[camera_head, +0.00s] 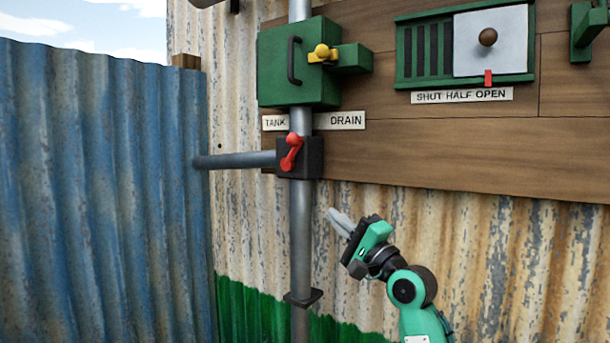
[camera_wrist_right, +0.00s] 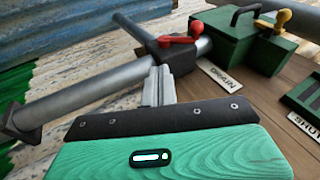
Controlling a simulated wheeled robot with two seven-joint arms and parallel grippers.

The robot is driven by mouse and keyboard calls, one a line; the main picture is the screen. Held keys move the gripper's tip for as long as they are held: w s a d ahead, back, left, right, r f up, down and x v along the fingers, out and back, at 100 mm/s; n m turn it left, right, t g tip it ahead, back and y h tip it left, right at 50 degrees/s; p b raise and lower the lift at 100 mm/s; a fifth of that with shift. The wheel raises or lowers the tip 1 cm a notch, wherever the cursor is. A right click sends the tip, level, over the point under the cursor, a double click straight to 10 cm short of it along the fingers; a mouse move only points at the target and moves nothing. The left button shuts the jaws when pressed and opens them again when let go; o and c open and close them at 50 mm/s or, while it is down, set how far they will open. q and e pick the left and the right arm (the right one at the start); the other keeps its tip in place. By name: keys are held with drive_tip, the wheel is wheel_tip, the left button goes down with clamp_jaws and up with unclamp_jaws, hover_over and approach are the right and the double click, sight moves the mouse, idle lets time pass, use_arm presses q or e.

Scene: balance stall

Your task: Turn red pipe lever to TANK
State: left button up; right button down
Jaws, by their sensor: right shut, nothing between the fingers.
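The red pipe lever (camera_head: 291,152) sits on the front of a dark valve block (camera_head: 314,160) on the grey upright pipe. It lies steeply, its upper end leaning slightly right; I cannot tell which end is the pivot. The TANK label (camera_head: 275,123) is above it to the left, the DRAIN label (camera_head: 346,121) above it to the right. The lever also shows in the right wrist view (camera_wrist_right: 176,40), beyond the fingers. My right gripper (camera_head: 335,216) is shut and empty, below and right of the lever, apart from it in the head view. My left gripper is out of view.
A side pipe (camera_head: 235,160) runs left from the valve to the blue corrugated wall (camera_head: 90,190). A green box (camera_head: 295,65) with a yellow-knobbed latch is above. A sliding vent (camera_head: 465,45) is at upper right.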

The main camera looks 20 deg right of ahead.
wheel_tip(320, 180, up, 6)
drive_tip(key=s+d+t+y, duration=0.1)
drive_tip(key=shift+s+m, duration=0.25)
drive_tip(key=shift+m, duration=0.15)
drive_tip(key=p, duration=0.6)
approach(297, 142)
drive_tip(key=x, duration=0.5)
drive_tip(key=shift+w+r, duration=0.1)
drive_tip(key=shift+w, duration=0.15)
drive_tip(key=shift+w+a+r+p, duration=0.25)
drive_tip(key=shift+w+a+p, duration=0.1)
drive_tip(key=shift+w, duration=0.25)
drive_tip(key=shift+r, duration=0.2)
